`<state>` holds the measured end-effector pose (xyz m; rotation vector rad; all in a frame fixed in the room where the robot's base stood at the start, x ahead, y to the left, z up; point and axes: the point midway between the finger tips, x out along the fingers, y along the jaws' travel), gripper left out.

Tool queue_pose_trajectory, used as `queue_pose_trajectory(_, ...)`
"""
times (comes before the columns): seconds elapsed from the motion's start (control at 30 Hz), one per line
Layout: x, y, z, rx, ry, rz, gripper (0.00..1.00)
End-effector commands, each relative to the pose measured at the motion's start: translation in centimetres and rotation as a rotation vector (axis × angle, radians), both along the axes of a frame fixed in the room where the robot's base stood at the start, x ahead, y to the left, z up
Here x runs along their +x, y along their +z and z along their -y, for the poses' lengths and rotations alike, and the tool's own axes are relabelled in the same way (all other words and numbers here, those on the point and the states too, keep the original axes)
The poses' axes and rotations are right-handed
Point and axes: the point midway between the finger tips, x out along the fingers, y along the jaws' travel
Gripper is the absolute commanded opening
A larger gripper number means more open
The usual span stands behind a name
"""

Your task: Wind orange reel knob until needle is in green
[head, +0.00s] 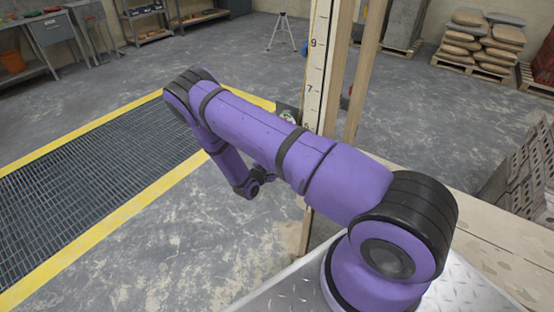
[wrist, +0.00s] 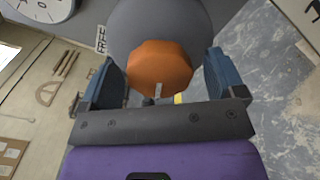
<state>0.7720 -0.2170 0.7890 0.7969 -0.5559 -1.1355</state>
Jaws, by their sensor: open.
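In the wrist view the orange knob (wrist: 160,68), a faceted disc, sits in front of a round grey reel (wrist: 160,22). My gripper (wrist: 161,60) is open, with one dark blue finger on each side of the knob. A gap shows at the right finger; I cannot tell whether the left finger touches. A white dial (wrist: 44,8) with black tick marks is cut off at the top left corner. Its needle and any green band cannot be made out. In the head view my arm hides the knob, and the gripper cannot be made out.
A label reading FREE (wrist: 101,40) is beside the reel. In the head view a numbered post (head: 314,75) and timber uprights (head: 362,70) stand behind my arm. A yellow-edged floor grate (head: 90,165) lies left; stacked blocks (head: 530,170) stand right.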

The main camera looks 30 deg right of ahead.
Motion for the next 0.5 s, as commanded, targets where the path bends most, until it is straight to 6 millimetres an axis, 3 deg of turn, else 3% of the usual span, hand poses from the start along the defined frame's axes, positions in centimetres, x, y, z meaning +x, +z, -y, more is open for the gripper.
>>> queue_pose_trajectory(0.5,-2.9,0.0,-8.2,0.000,0.004,0.000,0.89)
